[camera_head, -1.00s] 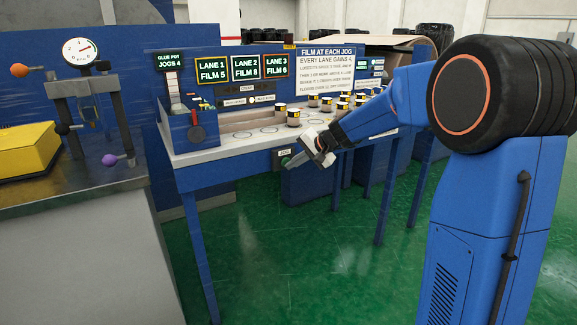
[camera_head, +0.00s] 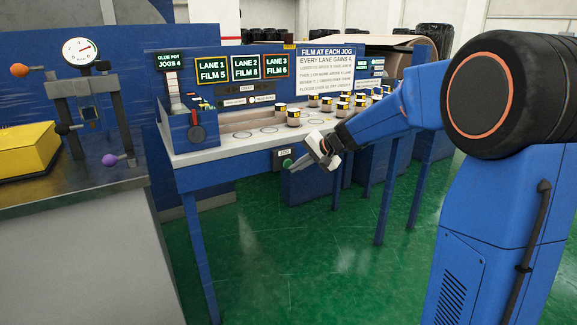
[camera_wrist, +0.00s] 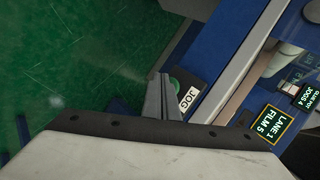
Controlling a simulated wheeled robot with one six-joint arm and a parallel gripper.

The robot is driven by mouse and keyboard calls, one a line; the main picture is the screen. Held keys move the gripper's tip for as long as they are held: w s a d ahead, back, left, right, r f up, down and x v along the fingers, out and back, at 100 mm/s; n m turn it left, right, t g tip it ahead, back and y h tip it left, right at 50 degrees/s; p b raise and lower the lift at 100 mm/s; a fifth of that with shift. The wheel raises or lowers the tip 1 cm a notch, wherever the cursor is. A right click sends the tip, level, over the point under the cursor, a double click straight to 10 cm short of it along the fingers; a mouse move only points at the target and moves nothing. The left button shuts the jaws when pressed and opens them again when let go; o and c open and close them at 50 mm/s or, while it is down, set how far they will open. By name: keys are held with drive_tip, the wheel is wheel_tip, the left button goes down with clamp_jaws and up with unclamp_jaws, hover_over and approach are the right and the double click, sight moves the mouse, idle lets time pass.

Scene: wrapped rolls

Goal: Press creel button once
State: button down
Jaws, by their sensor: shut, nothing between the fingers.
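No button that I can read as creel stands out. A small dark plate (camera_head: 249,88) with tiny lettering sits under the lane displays, above a strip (camera_head: 262,99) with a small round knob; the lettering is too small to read surely. A green button (camera_head: 287,163) under a JOG label (camera_head: 284,153) is on the table's front edge. My gripper (camera_head: 297,167) is shut and empty, its tips close beside the green button. In the wrist view the fingers (camera_wrist: 159,98) lie next to the green button (camera_wrist: 174,85) and JOG label (camera_wrist: 188,98); I cannot tell whether they touch.
Several wrapped rolls (camera_head: 294,117) stand on the table (camera_head: 210,155). A lever (camera_head: 196,129) is at its left end. A glue pot display (camera_head: 168,61) reads jogs 4. A bench with a gauge (camera_head: 81,49) and yellow box (camera_head: 27,150) is at left. Green floor (camera_head: 290,250) in front is clear.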

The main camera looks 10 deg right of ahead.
drive_tip(key=s, duration=0.1)
drive_tip(key=s+d, duration=0.1)
drive_tip(key=s, duration=0.2)
drive_tip(key=shift+s+d, duration=0.25)
drive_tip(key=shift+s, duration=0.1)
idle(0.6)
drive_tip(key=s+a+n+g+h, duration=0.15)
drive_tip(key=s+n, duration=0.25)
drive_tip(key=s, duration=1.7)
drive_tip(key=s+d+f+n+h, duration=0.1)
drive_tip(key=s+d+f+h, duration=0.1)
drive_tip(key=s, duration=0.8)
drive_tip(key=s+d+f+n+g+h, duration=0.1)
drive_tip(key=s+d, duration=0.4)
drive_tip(key=s, duration=0.5)
drive_tip(key=shift+s+d+f+n+h, duration=0.15)
drive_tip(key=shift+s+f+n+h, duration=0.1)
drive_tip(key=shift+f+n+h, duration=0.6)
